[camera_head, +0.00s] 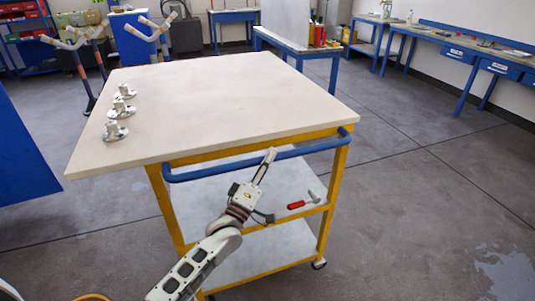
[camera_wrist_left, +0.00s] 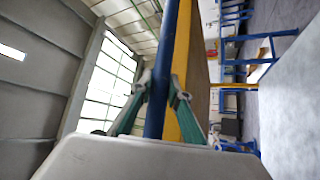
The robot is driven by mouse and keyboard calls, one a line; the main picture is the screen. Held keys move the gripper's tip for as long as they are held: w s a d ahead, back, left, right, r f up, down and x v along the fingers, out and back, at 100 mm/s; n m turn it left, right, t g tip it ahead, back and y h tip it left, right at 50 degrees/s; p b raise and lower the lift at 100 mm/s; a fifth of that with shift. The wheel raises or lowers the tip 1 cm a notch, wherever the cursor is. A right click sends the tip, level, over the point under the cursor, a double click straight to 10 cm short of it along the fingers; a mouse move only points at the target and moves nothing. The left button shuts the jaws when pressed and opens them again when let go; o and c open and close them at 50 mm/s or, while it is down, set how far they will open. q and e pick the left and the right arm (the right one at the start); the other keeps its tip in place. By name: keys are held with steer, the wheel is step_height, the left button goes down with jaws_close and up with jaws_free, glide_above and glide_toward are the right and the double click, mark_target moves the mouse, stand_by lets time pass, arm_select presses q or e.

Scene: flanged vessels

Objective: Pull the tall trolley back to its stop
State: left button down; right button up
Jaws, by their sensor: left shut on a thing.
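The tall trolley (camera_head: 335,190) has a yellow frame, a pale top, lower shelves and a caster at its front right foot. Its blue handle (camera_head: 210,173) runs along the near side, just below the top. My left gripper (camera_head: 268,156) is shut on this handle, right of its middle. In the left wrist view the blue bar (camera_wrist_left: 161,65) passes between the two green-edged fingers, with a yellow frame member beside it. The stop cannot be made out. My right gripper is out of view.
Several small grey flanged pieces (camera_head: 115,131) stand along the trolley top's left edge. A red-handled hammer (camera_head: 304,202) lies on a shelf below. A blue panel (camera_head: 22,155) stands at the left. Blue workbenches (camera_head: 440,45) line the back right. Grey floor is clear to the right.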

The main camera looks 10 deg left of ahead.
arm_select(q)
steer(key=shift+s+d+f, duration=0.1)
steer(key=shift+d+f, duration=0.05)
steer(key=shift+f, duration=0.05)
steer(key=c, duration=2.2)
jaws_free()
steer(key=shift+c, duration=0.2)
steer(key=o, duration=0.3)
steer(key=shift+s+r, duration=0.15)
steer(key=shift+o, duration=0.2)
steer(key=v, duration=1.2)
